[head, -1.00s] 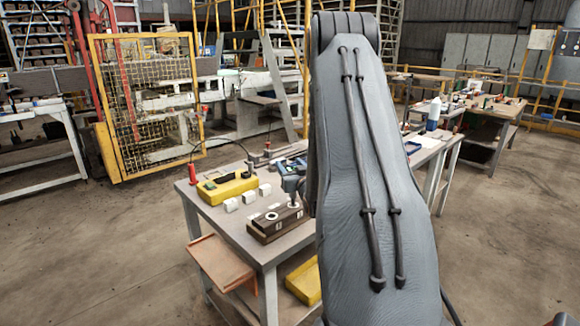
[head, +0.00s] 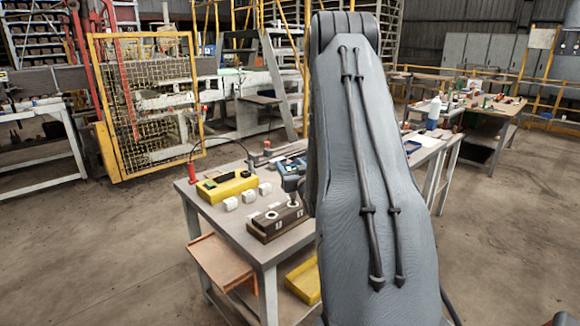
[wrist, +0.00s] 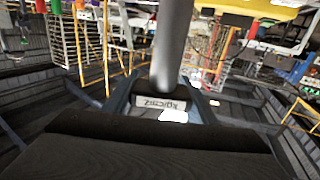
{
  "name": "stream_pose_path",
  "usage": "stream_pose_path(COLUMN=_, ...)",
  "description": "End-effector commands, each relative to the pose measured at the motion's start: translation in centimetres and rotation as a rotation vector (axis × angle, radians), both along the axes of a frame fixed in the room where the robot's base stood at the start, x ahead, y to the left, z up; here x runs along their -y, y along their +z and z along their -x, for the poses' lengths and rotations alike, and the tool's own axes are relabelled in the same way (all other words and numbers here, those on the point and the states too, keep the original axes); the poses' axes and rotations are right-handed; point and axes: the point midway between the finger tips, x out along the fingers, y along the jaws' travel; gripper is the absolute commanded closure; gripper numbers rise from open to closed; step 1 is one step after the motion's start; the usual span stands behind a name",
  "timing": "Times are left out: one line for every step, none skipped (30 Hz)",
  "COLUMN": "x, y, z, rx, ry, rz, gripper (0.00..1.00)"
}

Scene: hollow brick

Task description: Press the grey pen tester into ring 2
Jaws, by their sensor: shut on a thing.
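A dark brown block (head: 278,228) stands near the right side of the grey workbench. It has two pale rings with dark centres on top, a left ring (head: 271,214) and a right ring (head: 293,204). Small white labels are on its front, too small to read. My gripper (head: 291,190) is over the right ring, partly hidden behind my arm. In the wrist view my gripper (wrist: 163,100) is shut on a smooth grey cylinder, the grey pen tester (wrist: 172,45). I cannot tell whether the tester's tip touches the ring.
A yellow instrument box (head: 228,188) sits on the bench (head: 205,205) behind a row of white blocks (head: 248,196). A red upright tool (head: 192,174) stands at the left corner. A blue device (head: 290,167) lies behind my gripper. A yellow bin (head: 305,282) is below.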

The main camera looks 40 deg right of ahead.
Motion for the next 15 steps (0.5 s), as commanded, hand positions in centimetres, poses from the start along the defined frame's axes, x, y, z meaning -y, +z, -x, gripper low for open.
stream_pose_path(x=0.0, y=0.2, z=0.0, rx=-0.001, ry=0.0, rz=0.0, gripper=0.68)
stream_pose_path(x=0.0, y=0.4, z=0.0, rx=-0.001, ry=0.0, rz=0.0, gripper=0.68)
stream_pose_path(x=0.0, y=0.7, z=0.0, rx=0.0, ry=0.0, rz=0.0, gripper=0.68)
stream_pose_path(x=0.0, y=1.0, z=0.0, rx=0.0, ry=0.0, rz=0.0, gripper=0.68)
stream_pose_path(x=0.0, y=1.2, z=0.0, rx=0.0, ry=0.0, rz=0.0, gripper=0.68)
stream_pose_path(x=0.0, y=1.5, z=0.0, rx=0.001, ry=0.0, rz=0.0, gripper=0.68)
stream_pose_path(x=0.0, y=1.7, z=0.0, rx=0.001, ry=0.0, rz=0.0, gripper=0.68)
stream_pose_path(x=0.0, y=2.0, z=0.0, rx=0.001, ry=0.0, rz=0.0, gripper=0.68)
stream_pose_path(x=0.0, y=2.3, z=0.0, rx=0.002, ry=0.0, rz=0.001, gripper=0.68)
stream_pose_path(x=0.0, y=2.5, z=0.0, rx=0.002, ry=0.0, rz=0.001, gripper=0.68)
stream_pose_path(x=0.0, y=2.7, z=0.0, rx=0.002, ry=0.0, rz=0.001, gripper=0.68)
stream_pose_path(x=0.0, y=3.0, z=0.0, rx=0.003, ry=0.0, rz=0.001, gripper=0.68)
stream_pose_path(x=0.0, y=3.3, z=0.0, rx=0.003, ry=0.0, rz=0.001, gripper=0.68)
stream_pose_path(x=0.0, y=3.5, z=0.0, rx=0.003, ry=0.0, rz=0.001, gripper=0.68)
stream_pose_path(x=0.0, y=3.8, z=0.0, rx=0.003, ry=0.0, rz=0.001, gripper=0.68)
